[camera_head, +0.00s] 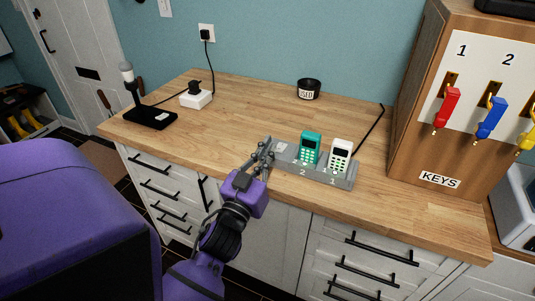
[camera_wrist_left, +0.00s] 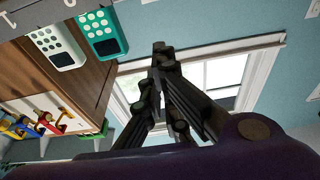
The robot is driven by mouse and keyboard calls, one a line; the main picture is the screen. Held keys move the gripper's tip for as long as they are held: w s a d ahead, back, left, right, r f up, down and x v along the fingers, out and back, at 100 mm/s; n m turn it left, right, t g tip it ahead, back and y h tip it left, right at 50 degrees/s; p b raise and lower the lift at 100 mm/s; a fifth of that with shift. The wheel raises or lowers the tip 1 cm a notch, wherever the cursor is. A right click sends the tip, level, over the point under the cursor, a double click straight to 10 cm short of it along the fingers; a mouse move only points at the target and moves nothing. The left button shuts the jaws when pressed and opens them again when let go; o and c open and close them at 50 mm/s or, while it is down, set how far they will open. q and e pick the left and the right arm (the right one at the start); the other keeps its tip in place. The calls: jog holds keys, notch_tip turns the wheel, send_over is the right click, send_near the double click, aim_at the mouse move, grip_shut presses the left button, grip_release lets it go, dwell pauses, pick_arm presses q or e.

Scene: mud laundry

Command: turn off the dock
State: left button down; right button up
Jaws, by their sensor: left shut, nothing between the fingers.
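The grey dock (camera_head: 317,176) lies on the wooden counter. A teal handset (camera_head: 310,148) stands in the slot marked 2 and a white handset (camera_head: 340,154) in the slot marked 1. The dock's left end has a pale square patch (camera_head: 281,147). My left gripper (camera_head: 267,146) is shut and empty at the dock's left end; I cannot tell whether it touches the dock. In the left wrist view its closed fingers (camera_wrist_left: 160,62) show beside the teal handset (camera_wrist_left: 104,32), with the white handset (camera_wrist_left: 57,46) further left. My right gripper is not in view.
A black cable (camera_head: 369,132) runs behind the dock. The key cabinet (camera_head: 408,174) stands at the right. A small black pot (camera_head: 309,89), a white plug box (camera_head: 196,98) and a black stand (camera_head: 151,117) sit further back and left. The counter between is clear.

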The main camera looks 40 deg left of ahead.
pick_arm(q)
notch_tip(320, 180, up, 2)
jog(key=p, duration=0.1)
send_over(281, 147)
jog(key=s+d, duration=0.1)
jog(key=s, duration=0.2)
jog(key=shift+w+d, duration=0.15)
jog(key=f, duration=0.3)
jog(key=shift+s+f, duration=0.2)
jog(key=shift+s, duration=0.05)
jog(key=shift+s+d+f, duration=0.15)
jog(key=shift+s+f, duration=0.05)
jog(key=shift+f, duration=0.35)
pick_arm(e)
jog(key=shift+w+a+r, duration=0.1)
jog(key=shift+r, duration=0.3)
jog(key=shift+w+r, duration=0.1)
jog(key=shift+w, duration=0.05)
